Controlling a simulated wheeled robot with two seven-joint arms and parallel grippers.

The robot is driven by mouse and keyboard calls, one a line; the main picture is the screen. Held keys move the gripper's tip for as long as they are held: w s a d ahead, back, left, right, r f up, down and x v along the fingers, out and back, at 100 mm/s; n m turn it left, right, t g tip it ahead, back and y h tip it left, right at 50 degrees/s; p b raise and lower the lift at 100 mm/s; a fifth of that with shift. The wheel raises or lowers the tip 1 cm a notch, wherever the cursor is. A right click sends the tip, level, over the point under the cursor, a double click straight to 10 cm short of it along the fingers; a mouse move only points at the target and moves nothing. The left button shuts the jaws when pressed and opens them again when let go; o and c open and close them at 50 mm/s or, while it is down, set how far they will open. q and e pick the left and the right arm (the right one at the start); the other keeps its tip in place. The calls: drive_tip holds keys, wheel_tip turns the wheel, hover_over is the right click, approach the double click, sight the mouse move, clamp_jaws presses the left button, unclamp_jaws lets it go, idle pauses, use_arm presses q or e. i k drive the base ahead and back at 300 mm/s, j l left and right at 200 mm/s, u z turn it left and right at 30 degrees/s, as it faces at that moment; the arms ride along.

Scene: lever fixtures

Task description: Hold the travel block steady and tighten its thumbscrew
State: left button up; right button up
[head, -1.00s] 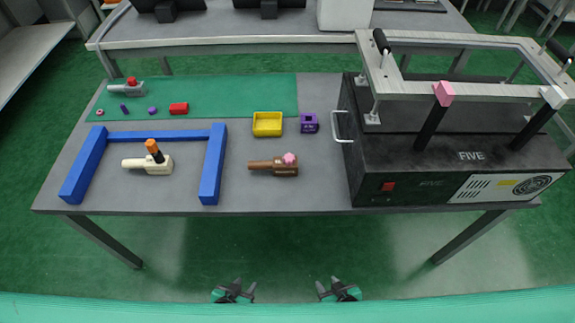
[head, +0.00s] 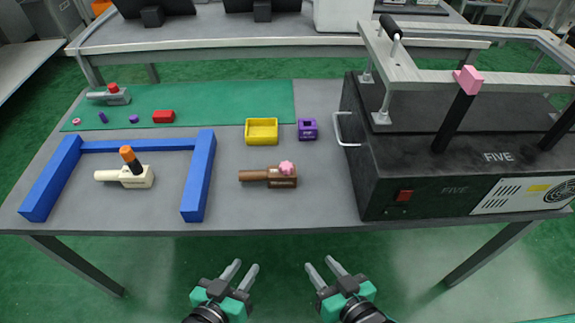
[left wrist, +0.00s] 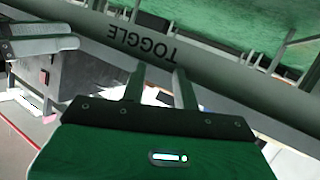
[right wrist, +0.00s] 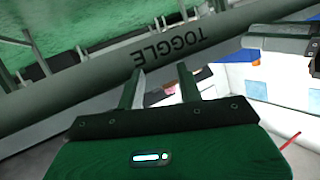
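A brown block (head: 283,181) with a brown handle pointing left and a pink lobed knob (head: 287,168) on top lies near the table's front middle. It looks like the travel block with its thumbscrew; its label is too small to read. My left gripper (head: 242,268) is open and empty in front of the table edge, nearer to me than the block. My right gripper (head: 322,266) is open and empty to the right of it, also off the table. Both wrist views show spread fingers with nothing between them, at the left (left wrist: 159,85) and right (right wrist: 160,85).
A cream fixture (head: 138,178) with an orange-tipped lever stands inside a blue U-shaped frame (head: 198,180). A yellow tray (head: 262,142) and purple block (head: 307,130) sit behind the brown block. A black machine (head: 410,165) fills the right side. Small parts and a grey fixture (head: 112,97) lie on the green mat.

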sight(286, 168)
drive_tip(key=k+l, duration=0.2)
drive_tip(key=l, duration=0.15)
drive_tip(key=k+l, duration=0.4)
drive_tip(key=l, duration=0.25)
